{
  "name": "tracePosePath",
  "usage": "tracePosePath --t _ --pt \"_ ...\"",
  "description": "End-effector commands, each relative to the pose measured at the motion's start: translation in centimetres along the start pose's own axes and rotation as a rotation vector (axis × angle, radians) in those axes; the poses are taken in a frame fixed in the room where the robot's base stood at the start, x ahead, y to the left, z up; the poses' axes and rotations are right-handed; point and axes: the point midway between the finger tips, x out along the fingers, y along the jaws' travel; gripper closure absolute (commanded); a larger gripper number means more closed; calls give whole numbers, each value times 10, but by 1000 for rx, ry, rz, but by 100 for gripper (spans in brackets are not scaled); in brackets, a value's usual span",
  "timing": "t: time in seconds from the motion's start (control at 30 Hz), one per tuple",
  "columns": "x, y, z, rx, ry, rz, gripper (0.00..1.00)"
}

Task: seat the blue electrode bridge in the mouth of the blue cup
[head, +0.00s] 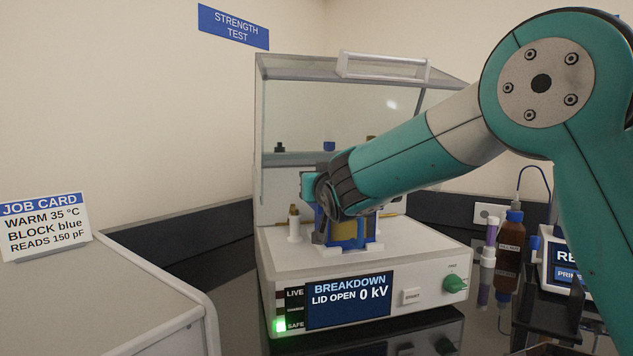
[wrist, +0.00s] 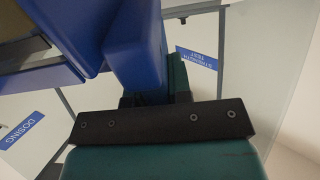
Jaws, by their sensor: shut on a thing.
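The blue cup (head: 348,232), with blue ends and an amber middle, stands on top of the white breakdown tester (head: 400,250). My gripper (head: 322,192) is above the cup at its upper left, and the arm's dark wrist hides much of the cup's mouth. In the wrist view my gripper (wrist: 160,88) is shut on the blue electrode bridge (wrist: 135,48), which lies between the teal fingers. A wider blue part with a tan area beside it fills the upper left there. I cannot tell whether the bridge touches the cup or sits in its mouth.
The tester's clear lid (head: 300,75) is raised behind the arm. A white post (head: 294,225) stands left of the cup. A brown bottle (head: 509,250) and a purple-white tube (head: 488,262) are at the right. A pale bench (head: 110,300) is at the left.

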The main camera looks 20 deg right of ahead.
Motion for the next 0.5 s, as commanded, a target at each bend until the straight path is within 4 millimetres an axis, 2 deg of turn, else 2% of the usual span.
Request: tracePosePath --t 0.2,0.23,0.33,0.5 --pt "0 0 3 0 7 0 100" --pt "0 0 2 0 7 0 76" --pt "0 0 2 0 6 0 53" --pt "0 0 3 0 3 0 51"
